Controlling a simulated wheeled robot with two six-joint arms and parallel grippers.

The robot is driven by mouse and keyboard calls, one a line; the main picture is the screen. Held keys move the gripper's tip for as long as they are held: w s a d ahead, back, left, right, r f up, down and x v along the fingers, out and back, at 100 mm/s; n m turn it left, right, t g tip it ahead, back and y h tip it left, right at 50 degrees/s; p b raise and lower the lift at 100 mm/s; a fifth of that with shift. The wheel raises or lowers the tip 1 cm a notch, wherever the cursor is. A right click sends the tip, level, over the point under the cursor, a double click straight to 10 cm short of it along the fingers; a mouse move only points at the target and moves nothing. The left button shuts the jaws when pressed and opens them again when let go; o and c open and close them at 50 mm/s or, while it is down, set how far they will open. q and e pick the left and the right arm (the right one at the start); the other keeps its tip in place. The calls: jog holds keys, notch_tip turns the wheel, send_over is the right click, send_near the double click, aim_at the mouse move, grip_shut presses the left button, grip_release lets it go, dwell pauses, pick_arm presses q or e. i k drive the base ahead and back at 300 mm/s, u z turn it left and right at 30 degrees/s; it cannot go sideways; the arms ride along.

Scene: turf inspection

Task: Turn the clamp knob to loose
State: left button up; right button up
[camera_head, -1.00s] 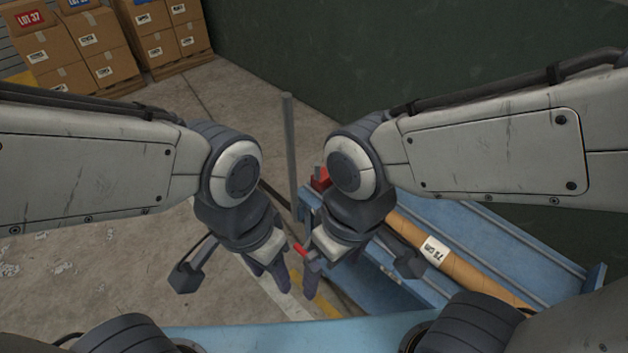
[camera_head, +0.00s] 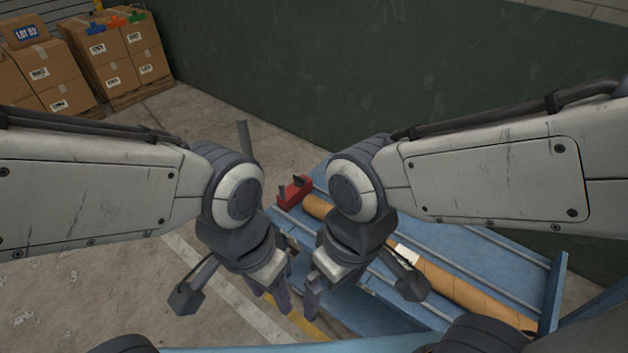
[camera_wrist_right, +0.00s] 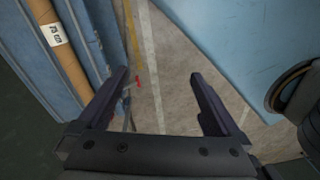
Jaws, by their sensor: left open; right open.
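A red clamp-like block (camera_head: 292,192) with dark upright parts sits at the far end of the blue bench (camera_head: 500,262). I cannot make out which part of it is the knob or how it is set. My left gripper (camera_head: 270,293) is open and empty, hanging low in front of the bench. My right gripper (camera_head: 311,296) is open and empty beside it, close to the bench's near edge; it also shows in the right wrist view (camera_wrist_right: 160,76). A small red part (camera_wrist_right: 138,80) shows between its fingers, farther off; I cannot tell what it is.
A brown roll (camera_head: 465,292) with a white label lies along the bench. A grey post (camera_head: 244,138) stands behind my left wrist. Stacked boxes (camera_head: 118,55) stand at the back left by a green wall (camera_head: 330,70). Concrete floor (camera_head: 90,290) at left is mostly clear.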

aim_at(300, 182)
jog(key=u, duration=0.55)
jog(key=i, duration=0.85)
jog(key=z, duration=0.2)
